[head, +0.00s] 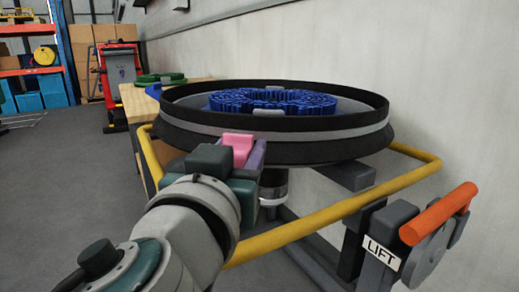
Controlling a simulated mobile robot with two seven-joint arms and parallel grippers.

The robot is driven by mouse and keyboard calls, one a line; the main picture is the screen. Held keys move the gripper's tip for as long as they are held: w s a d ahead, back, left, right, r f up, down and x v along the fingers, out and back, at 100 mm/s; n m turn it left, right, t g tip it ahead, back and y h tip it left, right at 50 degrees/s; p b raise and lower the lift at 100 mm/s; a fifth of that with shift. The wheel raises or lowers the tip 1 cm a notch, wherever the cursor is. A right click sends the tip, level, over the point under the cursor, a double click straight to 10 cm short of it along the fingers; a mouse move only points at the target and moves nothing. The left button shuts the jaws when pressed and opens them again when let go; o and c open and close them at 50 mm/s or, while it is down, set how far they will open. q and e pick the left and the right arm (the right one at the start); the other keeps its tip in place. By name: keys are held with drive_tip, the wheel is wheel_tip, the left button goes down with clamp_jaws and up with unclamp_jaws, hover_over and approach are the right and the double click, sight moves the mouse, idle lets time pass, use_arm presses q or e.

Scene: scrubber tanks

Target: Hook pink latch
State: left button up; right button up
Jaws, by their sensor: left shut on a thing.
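The pink latch (237,142) shows at the near left side of a round black scrubber deck (330,150). A small purple piece (259,154) is just right of it. My left gripper (229,160) reaches up from the bottom left, and its dark blocky fingers are shut on the pink latch. The fingers hide the latch's lower part, so I cannot tell whether it is hooked on anything. My right gripper is not in view.
A blue brush (272,101) lies inside the deck. A yellow rail (330,217) curves around the front. An orange handle (438,213) with a LIFT label (381,254) stands at the right. A wooden bench (140,105) and a red cart (121,80) are behind left.

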use_arm(q)
clamp_jaws()
idle(0.9)
